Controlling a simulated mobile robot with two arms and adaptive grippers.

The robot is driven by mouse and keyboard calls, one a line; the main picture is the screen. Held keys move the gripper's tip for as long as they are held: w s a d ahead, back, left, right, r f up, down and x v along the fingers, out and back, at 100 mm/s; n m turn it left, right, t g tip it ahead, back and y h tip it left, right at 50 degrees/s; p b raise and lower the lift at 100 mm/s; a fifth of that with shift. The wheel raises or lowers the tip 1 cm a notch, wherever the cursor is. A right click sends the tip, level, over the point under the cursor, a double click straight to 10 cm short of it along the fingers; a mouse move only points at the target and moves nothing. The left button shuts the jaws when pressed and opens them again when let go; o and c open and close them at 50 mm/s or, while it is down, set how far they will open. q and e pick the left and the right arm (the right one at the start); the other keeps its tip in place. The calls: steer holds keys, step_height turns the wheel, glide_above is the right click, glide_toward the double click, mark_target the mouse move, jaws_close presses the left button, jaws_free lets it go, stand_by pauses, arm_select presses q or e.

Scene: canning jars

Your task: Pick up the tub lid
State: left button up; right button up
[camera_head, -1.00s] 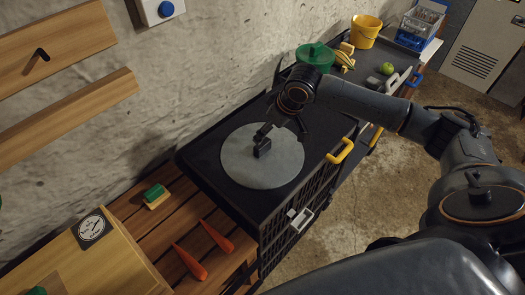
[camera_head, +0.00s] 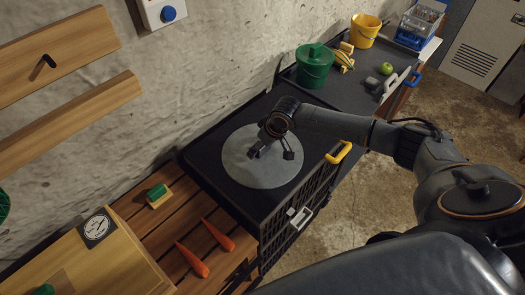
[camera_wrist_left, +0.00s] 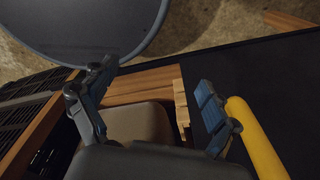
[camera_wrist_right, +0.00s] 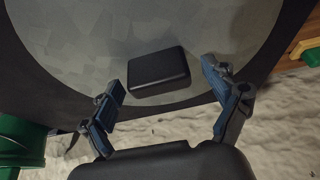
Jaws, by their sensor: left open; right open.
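A green tub (camera_head: 312,75) stands at the back, with a round green lid (camera_head: 314,51) with a small knob on its top. On the black top nearer me lies a large round grey disc (camera_head: 236,160), with a black block (camera_wrist_right: 158,72) on it. I cannot tell whether the block is fixed to the disc. My right gripper (camera_head: 271,153) is open above the disc. In the right wrist view its fingers (camera_wrist_right: 162,76) are spread, with the block appearing between and beyond their tips. My left gripper (camera_wrist_left: 155,84) is open and empty in its wrist view; the head view does not show it.
A yellow bar (camera_wrist_left: 256,142) is close beside my left gripper's right finger. Carrots (camera_head: 191,259) and a green-and-yellow block (camera_head: 157,195) lie on wooden slats at the left.

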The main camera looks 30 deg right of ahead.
steer(key=c, duration=1.3)
steer(key=shift+c, duration=0.6)
steer(key=shift+r, duration=0.15)
